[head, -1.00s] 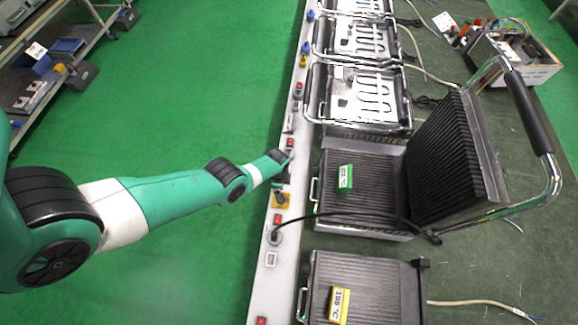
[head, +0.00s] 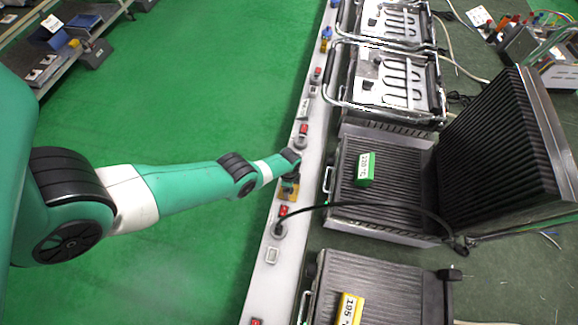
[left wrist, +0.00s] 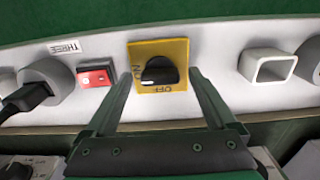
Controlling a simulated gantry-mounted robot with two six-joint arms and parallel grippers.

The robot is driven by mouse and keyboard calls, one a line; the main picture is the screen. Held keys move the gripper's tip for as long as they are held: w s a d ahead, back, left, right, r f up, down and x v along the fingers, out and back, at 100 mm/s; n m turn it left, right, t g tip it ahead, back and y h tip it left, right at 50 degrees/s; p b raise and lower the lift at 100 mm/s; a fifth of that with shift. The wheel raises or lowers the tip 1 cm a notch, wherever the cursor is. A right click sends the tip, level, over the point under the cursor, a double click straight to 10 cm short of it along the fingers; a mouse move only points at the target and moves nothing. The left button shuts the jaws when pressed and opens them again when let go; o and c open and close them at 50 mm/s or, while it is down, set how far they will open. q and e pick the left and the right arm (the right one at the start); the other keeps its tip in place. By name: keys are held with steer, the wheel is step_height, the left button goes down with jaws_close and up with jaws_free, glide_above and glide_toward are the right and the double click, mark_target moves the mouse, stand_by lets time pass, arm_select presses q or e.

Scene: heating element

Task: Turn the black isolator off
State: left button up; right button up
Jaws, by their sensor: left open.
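The black isolator (left wrist: 160,70) is a black rotary knob on a square yellow plate on the pale rail. Its ridge lies roughly level in the left wrist view, with "ON" lettering at its left and "OFF" below, turned over. In the head view the yellow plate (head: 289,190) is partly hidden under my left arm's end. My left gripper (left wrist: 160,76) is open and empty. Its fingers reach up on either side of the knob, near the plate's left and right edges; contact cannot be told. My right gripper is in neither view.
A red switch (left wrist: 97,75) and a grey socket with a black plug (left wrist: 30,95) sit left of the isolator. An empty square white frame (left wrist: 268,66) is at its right. Contact grills (head: 385,185) stand right of the rail. A black cable (head: 365,206) crosses from rail to grill.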

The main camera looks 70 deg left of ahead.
arm_select(q)
steer(key=c, duration=1.4)
steer(key=n, duration=0.4)
steer(key=shift+n, duration=0.3)
steer(key=n, duration=0.4)
steer(key=shift+n, duration=0.3)
steer(key=n, duration=0.4)
steer(key=shift+n, duration=2.4)
